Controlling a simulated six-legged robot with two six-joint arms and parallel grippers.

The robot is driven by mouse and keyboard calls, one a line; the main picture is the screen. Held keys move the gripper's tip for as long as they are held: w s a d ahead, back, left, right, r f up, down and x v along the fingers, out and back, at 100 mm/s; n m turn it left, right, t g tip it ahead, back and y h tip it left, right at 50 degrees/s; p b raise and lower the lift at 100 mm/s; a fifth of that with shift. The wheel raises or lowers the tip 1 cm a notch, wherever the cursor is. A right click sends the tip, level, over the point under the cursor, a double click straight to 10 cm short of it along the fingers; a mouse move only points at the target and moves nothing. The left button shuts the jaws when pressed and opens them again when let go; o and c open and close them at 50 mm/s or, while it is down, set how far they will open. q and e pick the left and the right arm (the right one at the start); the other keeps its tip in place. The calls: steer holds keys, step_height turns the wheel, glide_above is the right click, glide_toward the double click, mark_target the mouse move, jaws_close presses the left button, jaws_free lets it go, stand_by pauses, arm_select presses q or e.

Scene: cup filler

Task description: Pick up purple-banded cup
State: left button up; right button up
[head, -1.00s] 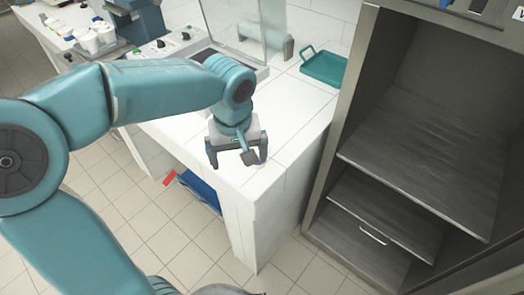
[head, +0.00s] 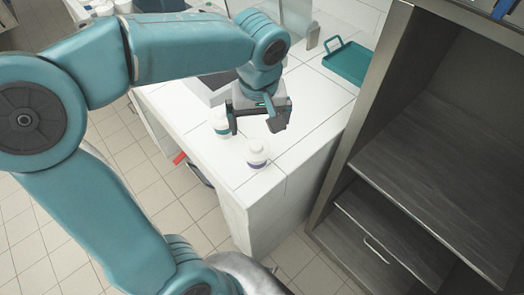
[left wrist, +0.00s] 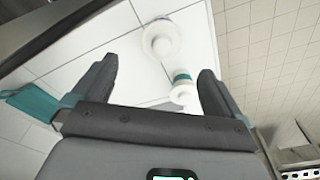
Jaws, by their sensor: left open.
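The purple-banded cup (head: 257,155) is a small white cup with a narrow purple band, upright near the front corner of the white counter. A green-banded white cup (head: 221,122) stands behind it to the left. My left gripper (head: 254,124) is open and empty above the counter, behind the purple-banded cup and apart from it. In the left wrist view a white cup (left wrist: 161,40), likely the purple-banded one, lies beyond the open fingers, its band not clear. The green-banded cup (left wrist: 182,88) shows near the right finger. My right gripper is not in view.
A teal tray (head: 350,62) lies on the counter at the back right. A tall grey shelf unit (head: 430,150) stands right of the counter. Several white containers (head: 103,8) stand at the far left. The counter's front edge is close to the purple-banded cup.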

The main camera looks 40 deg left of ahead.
mark_target(255, 149)
arm_select(q)
steer(key=f, duration=0.7)
steer(key=a+f, duration=0.1)
steer(key=f, duration=0.2)
steer(key=shift+a+f, duration=0.1)
steer(key=shift+f, duration=0.05)
steer(key=f, duration=0.3)
steer(key=w+f, duration=0.1)
steer(key=shift+a+f, duration=0.3)
steer(key=shift+a, duration=0.1)
steer(key=shift+f, duration=0.25)
steer(key=c, duration=1.4)
